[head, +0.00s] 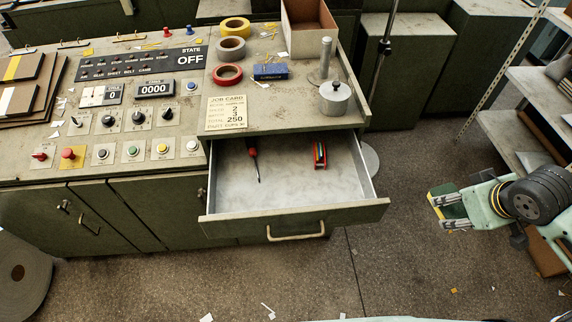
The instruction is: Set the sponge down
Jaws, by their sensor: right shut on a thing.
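The sponge (450,208), dark green with a yellow edge, shows at the right of the head view. My right gripper (449,212) comes in from the right edge and is shut on the sponge, with its two fingers seen across it. The sponge is to the right of the open drawer and apart from it, with floor seen behind it. Part of the sponge is hidden by the fingers. My left gripper is not in view.
The open drawer (345,214) holds a screwdriver (254,160) and a small red item (320,154); most of its bottom is bare. The worktop (290,117) above carries tape rolls, a blue box (271,71), a job card and a metal weight (335,98). Shelves (510,135) stand at right.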

